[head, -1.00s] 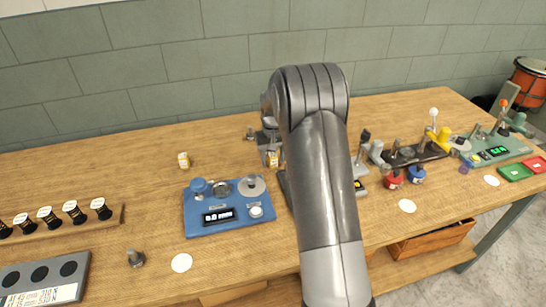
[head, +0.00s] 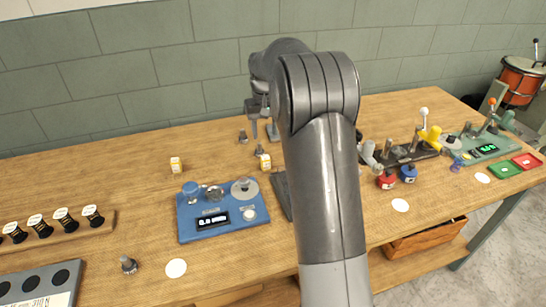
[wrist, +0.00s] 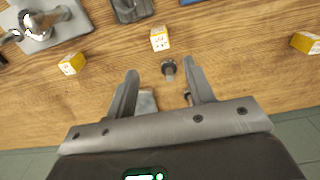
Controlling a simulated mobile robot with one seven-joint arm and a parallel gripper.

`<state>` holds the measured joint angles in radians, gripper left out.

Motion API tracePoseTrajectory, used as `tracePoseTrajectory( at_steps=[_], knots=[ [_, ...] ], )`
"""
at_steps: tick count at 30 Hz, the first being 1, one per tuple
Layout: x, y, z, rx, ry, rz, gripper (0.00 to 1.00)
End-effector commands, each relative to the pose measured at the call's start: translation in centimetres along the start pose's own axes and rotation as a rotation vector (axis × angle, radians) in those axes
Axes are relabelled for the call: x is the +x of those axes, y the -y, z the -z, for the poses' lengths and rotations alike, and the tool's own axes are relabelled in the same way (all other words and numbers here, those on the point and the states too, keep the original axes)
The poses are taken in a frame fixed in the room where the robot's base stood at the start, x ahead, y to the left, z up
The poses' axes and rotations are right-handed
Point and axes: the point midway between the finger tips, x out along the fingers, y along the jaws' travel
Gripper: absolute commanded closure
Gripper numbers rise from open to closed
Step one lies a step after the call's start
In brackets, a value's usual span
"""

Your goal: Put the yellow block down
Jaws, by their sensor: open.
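Several small yellow blocks with white printed faces rest on the wooden bench. One yellow block (head: 265,162) stands behind the right end of the blue device; it also shows in the wrist view (wrist: 160,40), just beyond the fingertips. Another block (head: 176,165) stands further left, at the right edge of the wrist view (wrist: 306,43). A third block (wrist: 70,64) shows at the left of the wrist view and is hidden behind my arm in the head view. My gripper (wrist: 160,70) is open and empty above the bench; it also shows in the head view (head: 263,127).
The blue device (head: 212,222) with a small display stands in front of the blocks. A small grey peg (wrist: 168,68) shows between my fingertips in the wrist view. The bench behind the left block is clear.

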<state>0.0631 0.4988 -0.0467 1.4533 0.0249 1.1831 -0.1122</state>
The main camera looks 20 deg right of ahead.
Motion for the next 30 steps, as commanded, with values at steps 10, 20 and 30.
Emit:
tracePoseTrajectory(
  at_steps=[10, 20, 30],
  knots=[
    [-7.8, 2.0, -8.6, 0.002, -0.121, 0.001, 0.52],
    [-12.2, 3.8, -19.6, 0.002, -0.252, 0.001, 0.52],
    [-12.0, 5.3, -30.8, -0.001, -0.388, 0.000, 0.52]
  ],
)
